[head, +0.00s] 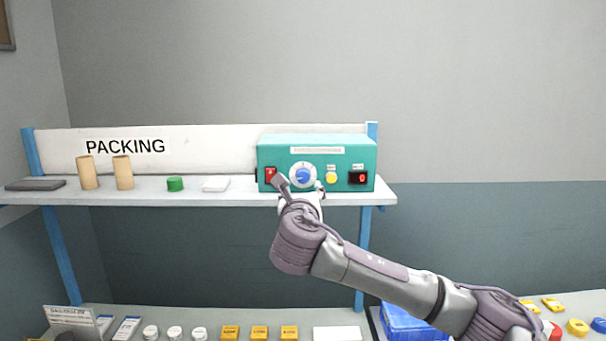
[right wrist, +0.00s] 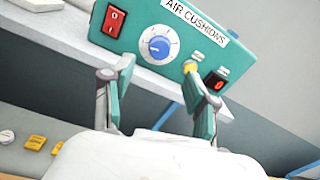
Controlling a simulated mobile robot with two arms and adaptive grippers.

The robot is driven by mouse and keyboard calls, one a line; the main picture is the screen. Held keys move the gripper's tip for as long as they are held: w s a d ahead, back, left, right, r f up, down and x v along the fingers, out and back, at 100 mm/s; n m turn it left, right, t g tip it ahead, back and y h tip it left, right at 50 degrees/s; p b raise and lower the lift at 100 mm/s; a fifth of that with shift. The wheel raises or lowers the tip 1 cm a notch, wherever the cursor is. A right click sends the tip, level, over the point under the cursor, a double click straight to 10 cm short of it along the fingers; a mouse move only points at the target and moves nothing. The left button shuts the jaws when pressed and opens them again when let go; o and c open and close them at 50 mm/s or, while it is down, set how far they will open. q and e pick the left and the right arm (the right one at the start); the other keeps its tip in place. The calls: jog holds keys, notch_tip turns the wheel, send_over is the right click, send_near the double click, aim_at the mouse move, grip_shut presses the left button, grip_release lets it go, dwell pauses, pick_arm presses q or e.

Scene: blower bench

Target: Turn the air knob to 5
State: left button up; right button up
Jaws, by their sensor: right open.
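The teal air cushion box (head: 275,150) stands on the right end of the shelf. Its blue air knob (head: 303,175) sits in a white dial on the front face; it also shows in the right wrist view (right wrist: 159,47). A pale mark is on the knob, but the dial numbers are too small to read. My right gripper (head: 300,187) is in front of the box, just below the knob. In the right wrist view its two fingers (right wrist: 160,100) are spread wide and empty, with the knob beyond them and between them. My left gripper is out of view.
A red switch (right wrist: 113,21) is left of the knob; a yellow button (head: 331,178) and a red display (head: 358,177) are right of it. The shelf (head: 145,197) also holds cardboard tubes (head: 122,172) and a green cylinder (head: 175,184). A bench with small items lies below.

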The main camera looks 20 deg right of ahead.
aim_at(303, 178)
jog(key=p+x, duration=0.2)
jog(key=x, duration=0.4)
jog(key=shift+w+r, duration=0.1)
jog(key=shift+w, duration=0.05)
jog(key=shift+p+x, duration=0.3)
jog(key=shift+x, duration=0.45)
grip_shut()
